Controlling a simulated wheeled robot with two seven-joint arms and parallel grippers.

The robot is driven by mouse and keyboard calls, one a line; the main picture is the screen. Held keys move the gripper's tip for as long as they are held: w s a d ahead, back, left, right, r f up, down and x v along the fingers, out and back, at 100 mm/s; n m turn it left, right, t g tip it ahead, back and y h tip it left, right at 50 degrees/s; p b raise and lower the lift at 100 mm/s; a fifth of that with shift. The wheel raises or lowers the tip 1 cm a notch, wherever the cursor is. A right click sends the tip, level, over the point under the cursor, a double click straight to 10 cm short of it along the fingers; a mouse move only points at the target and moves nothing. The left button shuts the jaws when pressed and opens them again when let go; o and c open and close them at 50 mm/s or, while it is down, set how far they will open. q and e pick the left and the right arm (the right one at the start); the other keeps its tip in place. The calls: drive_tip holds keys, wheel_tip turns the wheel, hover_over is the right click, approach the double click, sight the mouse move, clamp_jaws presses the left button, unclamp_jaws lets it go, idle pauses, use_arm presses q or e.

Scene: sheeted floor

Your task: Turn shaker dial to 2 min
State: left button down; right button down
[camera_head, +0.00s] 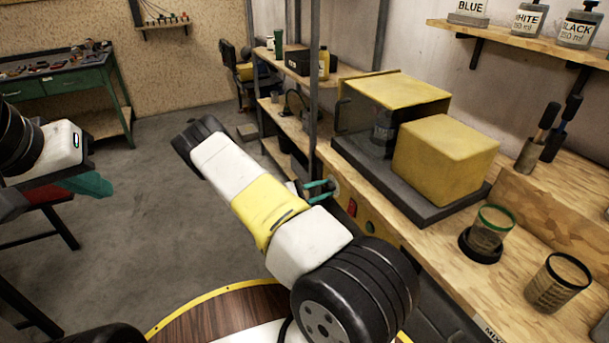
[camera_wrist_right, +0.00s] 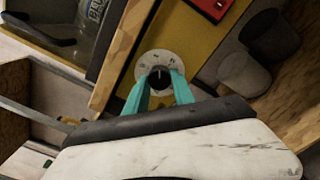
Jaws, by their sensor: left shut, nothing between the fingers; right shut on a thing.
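The shaker (camera_head: 420,207) stands on the bench, with yellow housing on a dark base and a dark container inside. Its dial (camera_wrist_right: 158,62) is a pale round plate with a black knob (camera_wrist_right: 160,80) on a yellow front panel. A light pointer line on the knob points roughly up in the right wrist view; the plate's markings are too small to read. My right gripper (camera_wrist_right: 160,86) is shut on the knob, a teal finger on each side. In the head view, the right gripper (camera_head: 321,190) reaches the panel. My left gripper (camera_head: 88,185) is shut and empty at far left.
A red switch (camera_wrist_right: 212,6) sits beside the dial. Cups (camera_head: 490,228) and (camera_head: 558,283) stand on the bench right of the shaker. Labelled bottles (camera_head: 530,20) line the shelf above. The floor (camera_head: 170,190) left of my right arm is clear.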

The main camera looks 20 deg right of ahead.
drive_tip(key=m, duration=0.4)
drive_tip(key=shift+m, duration=2.2)
drive_tip(key=c, duration=1.1)
unclamp_jaws()
drive_tip(key=shift+o, duration=0.2)
drive_tip(key=a, duration=0.8)
drive_tip(key=shift+s, duration=0.25)
drive_tip(key=shift+d, duration=0.1)
